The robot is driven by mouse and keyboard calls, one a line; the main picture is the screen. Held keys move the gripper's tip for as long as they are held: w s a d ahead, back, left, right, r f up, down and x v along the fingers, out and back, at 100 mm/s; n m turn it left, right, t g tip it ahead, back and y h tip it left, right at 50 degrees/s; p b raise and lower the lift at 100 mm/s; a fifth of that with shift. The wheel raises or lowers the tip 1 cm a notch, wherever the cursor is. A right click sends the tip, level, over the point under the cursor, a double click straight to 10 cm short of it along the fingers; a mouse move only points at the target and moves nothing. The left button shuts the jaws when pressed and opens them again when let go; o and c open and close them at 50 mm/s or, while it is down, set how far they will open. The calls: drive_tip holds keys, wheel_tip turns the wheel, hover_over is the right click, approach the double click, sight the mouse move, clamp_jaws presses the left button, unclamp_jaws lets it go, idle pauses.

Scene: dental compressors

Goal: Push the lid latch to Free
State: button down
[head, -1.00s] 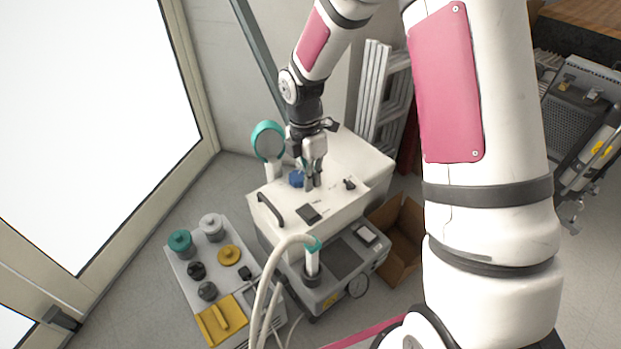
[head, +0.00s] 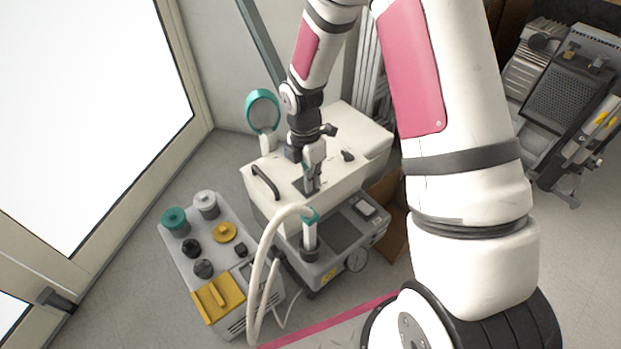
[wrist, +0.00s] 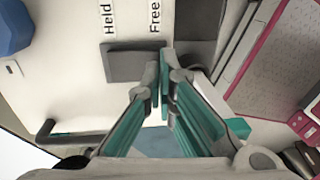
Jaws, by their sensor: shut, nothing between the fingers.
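The lid latch is a dark grey plate-like piece (wrist: 128,64) on the white lid. In the wrist view the printed words "Held" (wrist: 108,17) and "Free" (wrist: 154,16) stand beside its left and right parts. My gripper (wrist: 164,78) is shut and empty, with its fingertips over or against the plate's right end, on the Free side. I cannot tell whether they touch it, and the fingers hide that end. In the head view my gripper (head: 311,190) points down at the lid (head: 345,132), covering most of the latch.
A black handle (head: 266,182) rises from the lid's left side. A small black knob (head: 348,155) is to the right. A pale hose (head: 262,270) arches in front of the compressor. A unit with coloured caps (head: 190,262) stands at left, and an open cardboard box (head: 392,236) at right.

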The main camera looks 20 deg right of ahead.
drive_tip(key=shift+s+f, duration=0.1)
drive_tip(key=shift+s+f, duration=0.15)
drive_tip(key=shift+f, duration=0.2)
drive_tip(key=shift+w+a+r+p, duration=0.2)
drive_tip(key=shift+w+r+p, duration=0.25)
drive_tip(key=shift+w, duration=0.3)
